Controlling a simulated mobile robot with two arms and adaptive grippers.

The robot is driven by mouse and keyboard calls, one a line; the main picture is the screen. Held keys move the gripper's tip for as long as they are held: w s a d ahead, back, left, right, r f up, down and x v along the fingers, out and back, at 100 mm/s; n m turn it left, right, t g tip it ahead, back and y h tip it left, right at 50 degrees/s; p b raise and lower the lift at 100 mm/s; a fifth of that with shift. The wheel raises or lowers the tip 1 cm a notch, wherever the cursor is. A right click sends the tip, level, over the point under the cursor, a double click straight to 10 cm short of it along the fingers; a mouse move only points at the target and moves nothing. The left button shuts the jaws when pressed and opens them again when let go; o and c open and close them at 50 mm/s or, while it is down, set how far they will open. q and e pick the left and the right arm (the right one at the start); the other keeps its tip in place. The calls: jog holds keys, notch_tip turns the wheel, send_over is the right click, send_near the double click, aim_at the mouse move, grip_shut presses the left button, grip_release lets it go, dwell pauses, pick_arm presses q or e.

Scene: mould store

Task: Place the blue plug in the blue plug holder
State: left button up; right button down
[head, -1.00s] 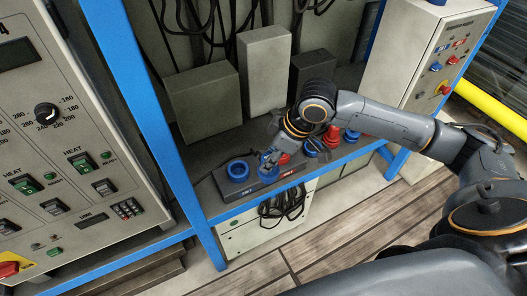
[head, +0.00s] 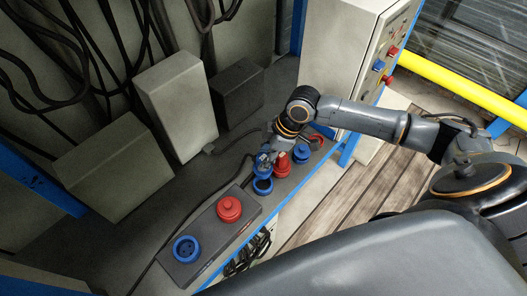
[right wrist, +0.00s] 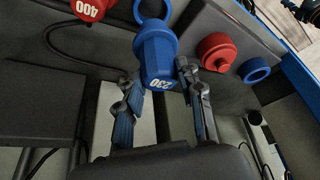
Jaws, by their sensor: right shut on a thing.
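My right gripper (right wrist: 157,92) is shut on the blue plug (right wrist: 158,55), marked 230, in the right wrist view. In the head view the right gripper (head: 266,158) holds it over the shelf, just behind a blue ring (head: 263,186). That ring shows partly behind the plug in the wrist view (right wrist: 153,8); I cannot tell whether they touch. Another blue ring-shaped socket (head: 186,249) sits empty at the near end of a dark block. It also shows in the wrist view (right wrist: 256,70). My left gripper is not in view.
A red plug (head: 229,209) sits on the dark block (head: 208,231). Close beside my right gripper stand a red plug (head: 282,167) and a blue one (head: 301,154). A pale box (head: 176,105) and a dark box (head: 238,93) stand behind. A black cable lies on the shelf.

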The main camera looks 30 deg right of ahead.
jog(key=shift+s+a+f+b, duration=0.15)
jog(key=shift+s+f+b, duration=0.05)
jog(key=shift+f+b, duration=0.45)
jog(key=shift+b, duration=0.15)
notch_tip(320, 180, down, 3)
jog(key=b, duration=0.3)
jog(key=shift+r, duration=0.15)
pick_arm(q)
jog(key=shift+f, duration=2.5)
pick_arm(e)
jog(key=shift+w+f, duration=0.1)
jog(key=shift+f, duration=0.5)
pick_arm(q)
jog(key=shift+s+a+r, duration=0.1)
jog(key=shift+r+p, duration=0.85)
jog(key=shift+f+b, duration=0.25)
jog(key=shift+b, duration=0.05)
pick_arm(e)
jog(key=shift+f, duration=1.45)
